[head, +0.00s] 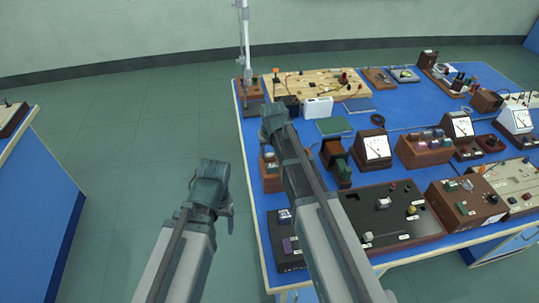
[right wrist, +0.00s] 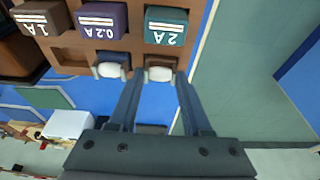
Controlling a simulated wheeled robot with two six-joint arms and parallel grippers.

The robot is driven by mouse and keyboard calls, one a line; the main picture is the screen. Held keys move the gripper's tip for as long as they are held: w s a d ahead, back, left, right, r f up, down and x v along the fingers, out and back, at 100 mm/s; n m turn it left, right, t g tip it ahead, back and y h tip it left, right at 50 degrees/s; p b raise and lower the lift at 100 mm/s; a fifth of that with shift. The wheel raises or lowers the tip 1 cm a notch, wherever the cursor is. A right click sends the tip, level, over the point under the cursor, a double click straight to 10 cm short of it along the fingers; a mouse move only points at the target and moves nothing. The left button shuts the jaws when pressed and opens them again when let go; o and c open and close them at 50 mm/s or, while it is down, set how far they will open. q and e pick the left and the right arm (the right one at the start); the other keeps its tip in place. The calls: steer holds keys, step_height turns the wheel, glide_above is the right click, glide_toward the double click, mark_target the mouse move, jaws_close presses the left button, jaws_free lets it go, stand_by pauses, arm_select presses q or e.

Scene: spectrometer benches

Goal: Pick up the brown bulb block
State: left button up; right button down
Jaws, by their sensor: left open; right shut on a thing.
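The brown bulb block (right wrist: 160,61), with a pale rounded bulb on its front, is between the fingertips of my right gripper (right wrist: 160,76) in the right wrist view. The gripper is shut on it. The block is at the edge of a brown wooden rack (right wrist: 72,58); I cannot tell whether it is clear of its slot. A similar blue bulb block (right wrist: 113,58) is just left of the fingers. In the head view my right gripper (head: 272,112) is over the bench's left side, its fingertips and the block hidden. My left gripper (head: 231,207) is open and empty, left of the bench.
Fuse blocks marked 2A (right wrist: 166,26), 0.2A (right wrist: 102,21) and 1A (right wrist: 42,18) stand in the rack. A white box (head: 318,107), a green mat (head: 334,126) and a meter (head: 376,148) are on the blue bench. Open floor (head: 130,150) lies to the left.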

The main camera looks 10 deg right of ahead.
mark_target(270, 154)
arm_select(q)
step_height(270, 154, up, 10)
steer(key=p, duration=1)
arm_select(e)
step_height(270, 154, up, 10)
arm_select(q)
steer(key=shift+r, duration=0.15)
arm_select(e)
steer(key=shift+r, duration=0.1)
arm_select(q)
step_height(270, 154, up, 3)
steer(key=p, duration=0.3)
arm_select(e)
step_height(270, 154, up, 3)
steer(key=shift+f, duration=0.1)
arm_select(q)
steer(key=shift+f, duration=0.25)
arm_select(e)
steer(key=shift+f, duration=0.1)
